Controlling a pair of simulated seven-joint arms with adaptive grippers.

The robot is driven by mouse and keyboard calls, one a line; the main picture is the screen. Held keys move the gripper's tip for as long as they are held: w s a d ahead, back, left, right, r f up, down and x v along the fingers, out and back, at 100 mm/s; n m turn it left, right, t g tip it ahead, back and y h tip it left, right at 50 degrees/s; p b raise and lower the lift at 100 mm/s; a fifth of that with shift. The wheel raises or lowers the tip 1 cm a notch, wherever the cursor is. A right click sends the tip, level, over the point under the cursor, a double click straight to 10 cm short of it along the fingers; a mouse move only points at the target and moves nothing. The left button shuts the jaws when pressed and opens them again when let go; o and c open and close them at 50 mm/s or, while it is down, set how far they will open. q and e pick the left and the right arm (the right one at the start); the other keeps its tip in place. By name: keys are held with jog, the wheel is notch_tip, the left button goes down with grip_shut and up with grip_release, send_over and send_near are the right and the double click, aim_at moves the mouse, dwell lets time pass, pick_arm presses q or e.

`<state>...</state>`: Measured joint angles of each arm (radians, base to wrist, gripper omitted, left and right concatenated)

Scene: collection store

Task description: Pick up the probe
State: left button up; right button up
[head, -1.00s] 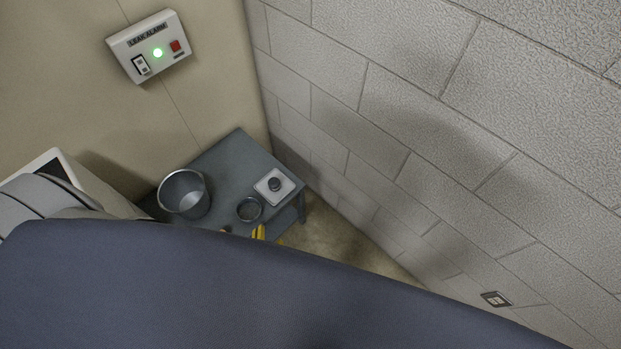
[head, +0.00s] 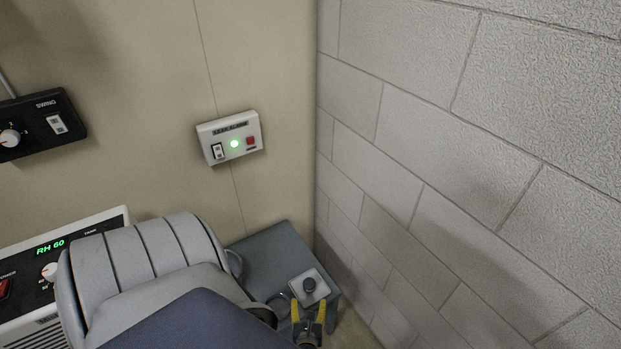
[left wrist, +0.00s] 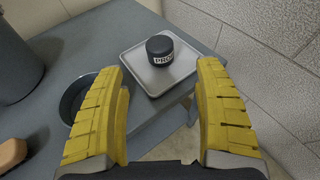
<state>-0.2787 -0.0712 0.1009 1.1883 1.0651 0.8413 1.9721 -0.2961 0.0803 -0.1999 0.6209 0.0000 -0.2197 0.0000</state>
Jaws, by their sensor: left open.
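The probe (left wrist: 160,50) is a short black cylinder with white lettering on its side, only partly readable. It stands upright on a light grey square tray (left wrist: 180,75) on the grey table. In the head view the probe (head: 310,285) is near the table's right edge. My left gripper (head: 308,325) is open, with yellow padded fingers, on the near side of the tray. In the left wrist view the left gripper (left wrist: 165,85) has its fingers spread to either side of the tray, with the probe beyond the fingertips, untouched. My right gripper is not seen.
A dark round dish (left wrist: 80,98) lies left of the tray. A metal bucket (left wrist: 15,65) stands farther left, and a brown object (left wrist: 12,152) is at the left edge. A block wall (head: 450,180) rises close on the right. A leak alarm box (head: 230,138) hangs above the table (head: 270,255).

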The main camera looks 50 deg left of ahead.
aim_at(309, 289)
pick_arm(q)
jog(key=shift+x, duration=5.55)
jog(key=shift+c, duration=0.5)
jog(key=c, duration=1.2)
